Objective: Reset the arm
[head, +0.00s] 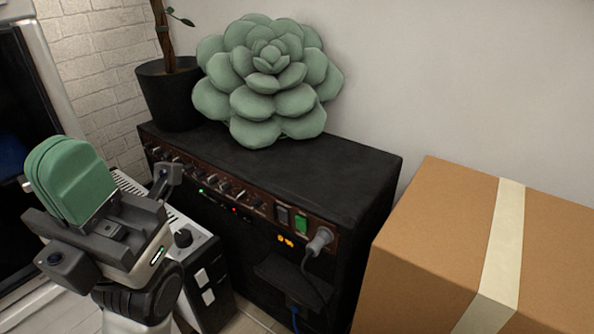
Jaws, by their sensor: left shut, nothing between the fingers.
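My left gripper (58,162) is at the left of the head view, in front of the black amplifier. Its green fingers are together and point up, with nothing seen between them. It appears apart from the things around it. Part of my left arm shows below it. My right gripper is not in view.
A black amplifier (320,166) with knobs and a plugged-in cable stands against the wall. A green succulent-shaped cushion (268,82) and a dark plant pot (168,95) are on top. A taped cardboard box (425,250) stands at right. A white-topped unit (200,240) is beside my left arm.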

